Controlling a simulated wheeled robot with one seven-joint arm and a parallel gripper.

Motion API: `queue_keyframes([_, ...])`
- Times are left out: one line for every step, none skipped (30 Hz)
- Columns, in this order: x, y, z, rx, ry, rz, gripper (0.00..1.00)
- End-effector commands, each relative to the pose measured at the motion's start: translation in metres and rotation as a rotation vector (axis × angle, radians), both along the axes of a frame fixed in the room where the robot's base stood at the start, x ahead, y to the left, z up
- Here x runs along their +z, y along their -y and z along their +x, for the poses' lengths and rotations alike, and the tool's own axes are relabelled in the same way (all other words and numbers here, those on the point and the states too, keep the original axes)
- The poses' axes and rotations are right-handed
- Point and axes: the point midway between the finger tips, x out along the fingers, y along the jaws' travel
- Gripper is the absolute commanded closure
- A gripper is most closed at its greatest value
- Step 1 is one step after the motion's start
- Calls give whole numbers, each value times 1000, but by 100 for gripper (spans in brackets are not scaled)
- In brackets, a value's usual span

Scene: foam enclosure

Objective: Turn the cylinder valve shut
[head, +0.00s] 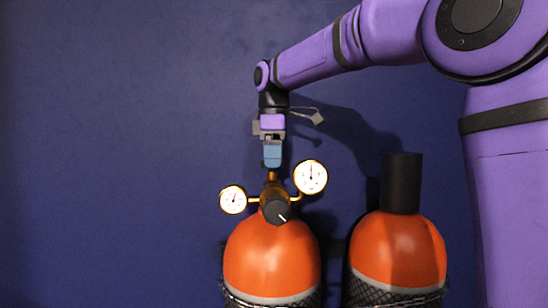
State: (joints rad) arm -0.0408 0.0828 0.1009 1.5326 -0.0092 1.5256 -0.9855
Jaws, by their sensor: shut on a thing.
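The left gas cylinder (270,257) is orange and stands upright, with a brass valve (272,177) on top. A black knob (277,211) with a white mark faces the camera on the front of the brass body. My gripper (272,163) points down from above and is shut on the top of the valve. The part between the fingers is mostly hidden by the blue fingers. Two round white gauges flank the valve, a smaller left gauge (233,199) and a larger right gauge (311,177).
A second orange cylinder (397,252) with a black cap (402,183) stands to the right. Dark mesh (262,300) wraps the lower part of the left cylinder. A plain dark blue wall (120,130) lies behind, and the space at left is clear.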

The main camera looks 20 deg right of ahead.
Motion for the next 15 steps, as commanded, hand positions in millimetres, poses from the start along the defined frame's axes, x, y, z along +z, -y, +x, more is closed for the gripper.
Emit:
queue_keyframes([0,0,0,-27,0,0,67])
queue_keyframes([0,0,0,-45,0,0,67])
queue_keyframes([0,0,0,-73,0,0,67])
queue_keyframes([0,0,0,-97,0,0,67])
queue_keyframes([0,0,0,-121,0,0,67])
queue_keyframes([0,-1,-1,-155,0,0,67])
queue_keyframes([0,-1,-1,-181,1,0,67])
queue_keyframes([0,-1,-1,-208,1,0,67])
queue_keyframes([0,-1,-1,-246,1,0,67])
queue_keyframes([0,-1,-1,-275,1,0,67])
queue_keyframes([0,-1,-1,-303,1,0,67])
queue_keyframes([0,-1,-1,-342,1,0,67])
queue_keyframes([0,-1,-1,-371,1,0,67])
queue_keyframes([0,-1,-1,-399,1,0,67])
queue_keyframes([0,-1,-1,-438,1,0,67])
